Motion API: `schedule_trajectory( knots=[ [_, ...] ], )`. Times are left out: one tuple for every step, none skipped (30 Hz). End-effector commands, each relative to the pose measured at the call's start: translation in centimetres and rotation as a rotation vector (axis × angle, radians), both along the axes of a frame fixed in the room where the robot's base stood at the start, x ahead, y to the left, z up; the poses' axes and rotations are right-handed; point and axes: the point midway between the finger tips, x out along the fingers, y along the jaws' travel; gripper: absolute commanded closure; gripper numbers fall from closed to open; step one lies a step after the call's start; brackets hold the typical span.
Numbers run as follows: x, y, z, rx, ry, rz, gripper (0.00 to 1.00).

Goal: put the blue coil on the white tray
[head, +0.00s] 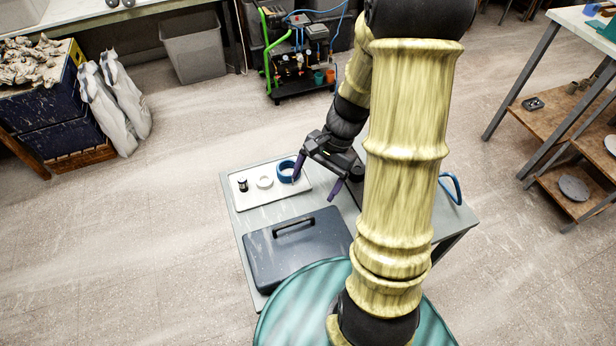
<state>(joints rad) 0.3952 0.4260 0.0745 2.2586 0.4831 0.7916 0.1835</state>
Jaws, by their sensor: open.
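The blue coil (285,172) appears to rest on the right part of the white tray (262,197). My gripper (315,189) is open, with two purple fingers spread apart. Its left finger overlaps the coil's right edge in the picture; I cannot tell whether they touch. The right finger is apart from the coil, to its right. Nothing shows between the fingers. Part of the tray's right end is hidden by the gripper.
A white ring (264,182) and a small dark cylinder (243,185) stand on the tray. A dark lidded case (296,252) lies in front of it on the grey table (242,240). A blue curved handle (451,187) shows at the table's right end.

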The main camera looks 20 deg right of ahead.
Motion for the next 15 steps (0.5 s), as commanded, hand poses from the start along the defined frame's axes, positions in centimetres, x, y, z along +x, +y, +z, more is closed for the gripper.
schedule_trajectory(
  knots=[
    [-0.7,0.6,0.7,-0.062,-0.052,0.098,0.20],
    [-1.0,0.8,1.1,-0.101,-0.085,0.157,0.20],
    [-1.4,1.0,1.6,-0.151,-0.132,0.241,0.20],
    [-1.7,1.2,2.0,-0.187,-0.168,0.303,0.20],
    [-2.0,1.4,2.4,-0.223,-0.206,0.367,0.20],
    [-2.3,1.7,2.9,-0.268,-0.257,0.451,0.20],
    [-2.5,1.9,3.4,-0.298,-0.298,0.515,0.20],
    [-2.7,2.2,3.8,-0.327,-0.337,0.574,0.20],
    [-2.9,2.5,4.3,-0.361,-0.386,0.647,0.20],
    [-3.0,2.7,4.7,-0.383,-0.419,0.696,0.20],
    [-3.1,2.9,5.0,-0.402,-0.449,0.737,0.20],
    [-3.2,3.1,5.3,-0.422,-0.483,0.785,0.20],
    [-3.3,3.2,5.5,-0.432,-0.501,0.810,0.20],
    [-3.3,3.3,5.7,-0.441,-0.517,0.830,0.20],
    [-3.3,3.4,5.8,-0.447,-0.529,0.847,0.20]
  ],
)
